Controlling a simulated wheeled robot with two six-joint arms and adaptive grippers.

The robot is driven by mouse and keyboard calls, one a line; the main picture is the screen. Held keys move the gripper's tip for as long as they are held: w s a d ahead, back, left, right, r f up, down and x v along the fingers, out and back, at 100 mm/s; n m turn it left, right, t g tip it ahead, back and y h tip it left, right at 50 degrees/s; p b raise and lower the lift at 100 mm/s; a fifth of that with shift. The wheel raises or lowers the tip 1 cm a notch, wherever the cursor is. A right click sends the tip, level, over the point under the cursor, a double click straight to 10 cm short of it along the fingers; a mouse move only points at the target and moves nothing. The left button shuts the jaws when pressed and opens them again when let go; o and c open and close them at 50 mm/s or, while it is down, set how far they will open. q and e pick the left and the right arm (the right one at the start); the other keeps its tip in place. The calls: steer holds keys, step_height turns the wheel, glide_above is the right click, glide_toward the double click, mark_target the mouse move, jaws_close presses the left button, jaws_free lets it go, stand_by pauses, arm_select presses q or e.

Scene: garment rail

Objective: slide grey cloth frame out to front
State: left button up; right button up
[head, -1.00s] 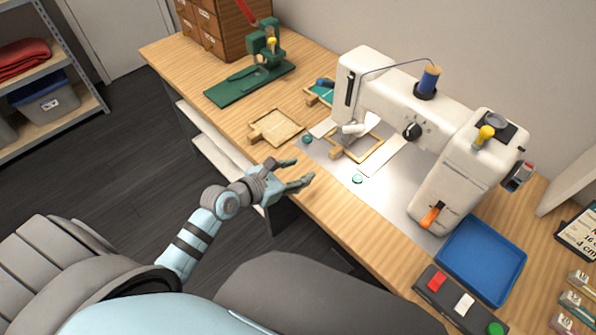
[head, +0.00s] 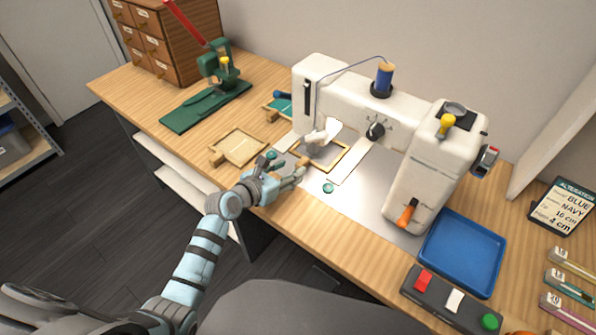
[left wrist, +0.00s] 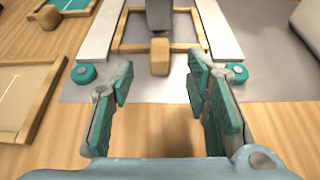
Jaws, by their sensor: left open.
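The grey cloth frame (head: 343,155) lies under the needle head of the white sewing machine (head: 430,160), a light wooden frame around grey cloth. In the left wrist view the frame (left wrist: 197,46) is straight ahead, with its wooden block handle (left wrist: 160,57) facing me. My left gripper (head: 289,168) is at the front of the machine bed. In the wrist view my left gripper (left wrist: 158,75) is open and empty, its teal-padded fingers spread to either side of the handle's line, just short of it. The machine head hides part of the cloth. My right gripper is not in view.
A beige cloth frame (head: 240,147) lies left of the gripper, and a teal one (head: 280,108) farther back. Pale rails flank the grey frame, with teal knobs (left wrist: 237,73) (left wrist: 84,73) at their ends. A blue tray (head: 463,252) and button box (head: 452,300) stand right.

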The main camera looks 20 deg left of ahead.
mark_target(298, 165)
arm_select(q)
steer(key=b+x, duration=0.2)
steer(key=x, duration=0.3)
steer(key=shift+s, duration=0.1)
steer(key=shift+c, duration=0.2)
jaws_close()
